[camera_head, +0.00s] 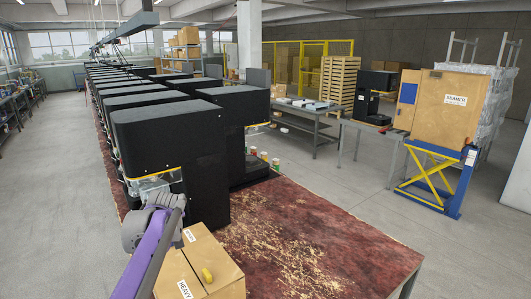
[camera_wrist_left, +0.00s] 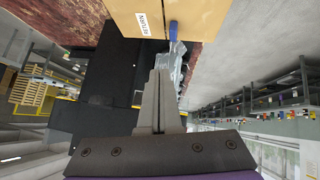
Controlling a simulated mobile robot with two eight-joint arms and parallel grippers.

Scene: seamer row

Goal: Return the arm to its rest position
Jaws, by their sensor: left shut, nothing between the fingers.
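My left arm (camera_head: 147,256), purple with a grey wrist, reaches in from the bottom of the head view. It ends beside the front black machine (camera_head: 165,130), left of a cardboard box. In the left wrist view, my left gripper (camera_wrist_left: 161,74) has its grey fingers together with nothing held. Beyond its fingertips show a clear, crumpled-looking part (camera_wrist_left: 178,62), a small blue piece (camera_wrist_left: 173,31) and the box's side (camera_wrist_left: 185,20). I cannot tell whether the fingers touch anything. My right gripper is not in view.
Several black machines line the bench behind. Small cans (camera_head: 264,156) stand near the machine. The bench's right part is clear.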

